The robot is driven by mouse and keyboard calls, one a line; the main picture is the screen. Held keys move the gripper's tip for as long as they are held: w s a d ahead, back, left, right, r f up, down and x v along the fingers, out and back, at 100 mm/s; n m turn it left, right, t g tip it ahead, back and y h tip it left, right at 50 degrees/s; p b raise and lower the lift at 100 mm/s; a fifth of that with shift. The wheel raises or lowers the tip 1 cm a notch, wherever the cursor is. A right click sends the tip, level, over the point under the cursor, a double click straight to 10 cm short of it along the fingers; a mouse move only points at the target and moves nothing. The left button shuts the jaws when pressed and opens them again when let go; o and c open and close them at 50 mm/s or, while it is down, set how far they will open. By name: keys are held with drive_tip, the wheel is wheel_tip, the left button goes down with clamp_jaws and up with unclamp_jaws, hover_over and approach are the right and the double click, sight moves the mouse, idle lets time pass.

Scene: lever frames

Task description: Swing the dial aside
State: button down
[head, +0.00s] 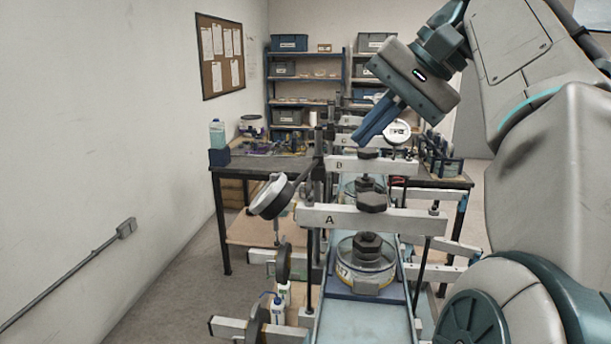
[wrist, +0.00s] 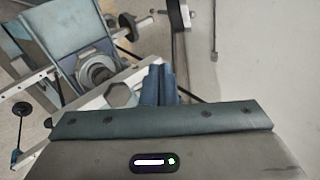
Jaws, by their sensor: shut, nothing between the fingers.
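Beam A (head: 372,219) crosses the nearest lever frame in the head view. A round dial (head: 271,196) with a pale face and dark rim sits tilted at its left end, on a dark arm. A second white-faced dial (head: 397,132) shows farther back, just right of my gripper (head: 366,135). In the wrist view my closed fingers (wrist: 158,75) overlap a pale beam (wrist: 90,110). No dial is clear there.
A round cell (head: 366,262) with a dark hex stack stands under beam A on a blue-grey bed. More frames line up behind. A workbench (head: 255,165) and shelves stand at the back. My arm fills the right side. Open floor lies at left.

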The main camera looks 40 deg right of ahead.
drive_tip(key=w+r+b+x, duration=0.1)
drive_tip(key=x, duration=1)
drive_tip(key=shift+w+a, duration=0.2)
drive_tip(key=shift+a, duration=0.2)
drive_tip(key=shift+w+a+m+h+b, duration=0.5)
drive_tip(key=shift+w+a+m, duration=0.2)
drive_tip(key=shift+w+m, duration=0.15)
